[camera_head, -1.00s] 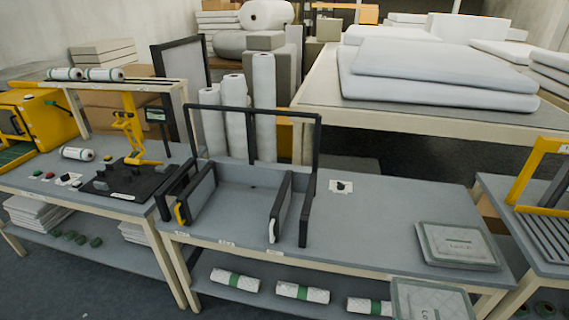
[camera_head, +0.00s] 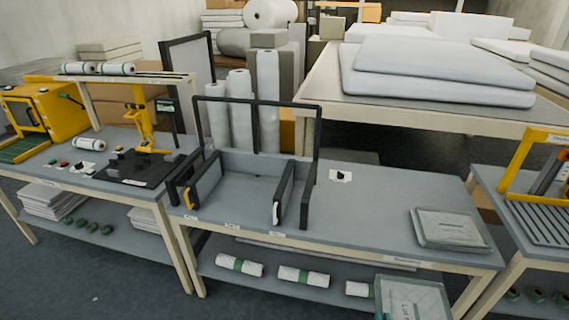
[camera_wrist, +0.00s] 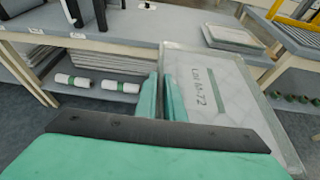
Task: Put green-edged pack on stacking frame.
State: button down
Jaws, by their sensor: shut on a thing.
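The same held pack, with grey-green edges, shows at the bottom of the head view (camera_head: 412,300), in front of the middle table; my gripper is out of that view. What I take to be the stacking frame (camera_head: 255,101) is a black upright frame with side panels on the middle table, left of the held pack. The bay between its panels looks empty. A similar green-edged pack (camera_head: 450,226) lies flat at the table's right end.
The middle table (camera_head: 370,215) is clear between the frame and the lying pack, except for a small black knob on a white plate (camera_head: 341,176). Rolls with green bands (camera_head: 303,276) lie on its lower shelf. A yellow-framed station (camera_head: 535,170) stands right.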

jog(key=w+a+f+n+y, duration=0.1)
jog(key=w+a+f, duration=0.4)
jog(key=a+f, duration=0.6)
jog(key=w+a+f+n+y, duration=0.1)
jog(key=w+a+f, duration=0.55)
jog(key=a, duration=0.65)
jog(key=s+a+f, duration=0.1)
jog(key=s+f, duration=0.5)
jog(key=f, duration=0.2)
jog(key=shift+s+a+f+y, duration=0.15)
jog(key=shift+s+y, duration=0.05)
jog(key=shift+y, duration=0.1)
jog(key=shift+a, duration=0.1)
jog(key=shift+w, duration=0.15)
